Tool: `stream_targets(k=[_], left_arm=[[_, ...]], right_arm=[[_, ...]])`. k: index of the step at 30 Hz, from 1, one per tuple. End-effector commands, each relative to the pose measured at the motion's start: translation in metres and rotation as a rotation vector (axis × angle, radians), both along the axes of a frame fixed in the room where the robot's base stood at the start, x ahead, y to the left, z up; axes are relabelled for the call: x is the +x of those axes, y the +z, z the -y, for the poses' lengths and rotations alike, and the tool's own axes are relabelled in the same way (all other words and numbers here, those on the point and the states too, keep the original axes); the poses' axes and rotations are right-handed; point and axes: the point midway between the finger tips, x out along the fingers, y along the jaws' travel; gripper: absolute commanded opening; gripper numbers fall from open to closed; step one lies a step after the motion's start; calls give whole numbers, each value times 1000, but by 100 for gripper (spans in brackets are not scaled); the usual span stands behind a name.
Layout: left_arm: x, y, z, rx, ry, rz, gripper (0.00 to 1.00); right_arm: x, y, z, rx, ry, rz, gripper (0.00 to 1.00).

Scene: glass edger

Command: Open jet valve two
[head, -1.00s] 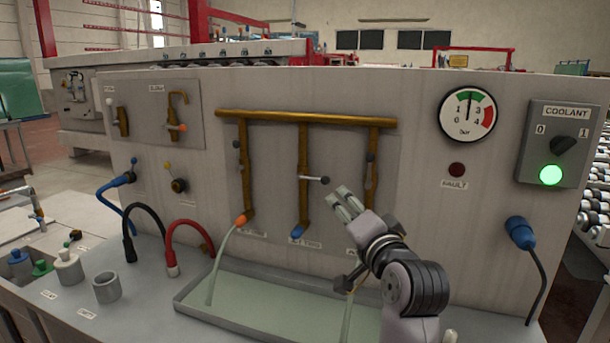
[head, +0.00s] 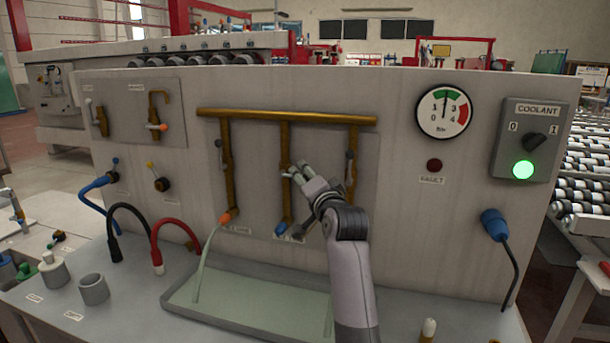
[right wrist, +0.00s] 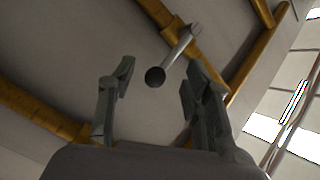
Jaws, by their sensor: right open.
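The middle brass jet pipe (head: 284,150), with a blue nozzle (head: 283,229), hangs from the brass manifold (head: 240,113). No stream shows under this nozzle. Its valve lever is mostly hidden behind my right gripper (head: 299,169) in the head view. In the right wrist view the metal lever (right wrist: 179,45) sticks out from the brass pipe and ends in a dark round knob (right wrist: 155,76). My right gripper (right wrist: 155,88) is open, and the knob appears between its fingers with gaps on both sides. My left gripper is not in view.
The left jet with an orange nozzle (head: 229,217) pours a stream into the tray (head: 178,303). The right jet pipe (head: 352,150) stands close to my right gripper. A pressure gauge (head: 444,112) and a coolant switch box (head: 530,139) with a lit green lamp are right.

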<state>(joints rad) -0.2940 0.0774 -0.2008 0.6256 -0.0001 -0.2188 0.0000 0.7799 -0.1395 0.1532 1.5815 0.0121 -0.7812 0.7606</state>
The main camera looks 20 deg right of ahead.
Motion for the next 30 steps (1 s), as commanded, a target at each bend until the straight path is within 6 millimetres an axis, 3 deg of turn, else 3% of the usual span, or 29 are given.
stream_targets(k=[6, 16, 30], left_arm=[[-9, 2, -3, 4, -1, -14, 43], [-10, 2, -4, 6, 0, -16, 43], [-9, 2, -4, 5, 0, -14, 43]], right_arm=[[15, 0, 1, -1, -1, 1, 45], [16, 0, 1, -1, -1, 1, 44], [16, -1, 0, -1, -1, -1, 13]])
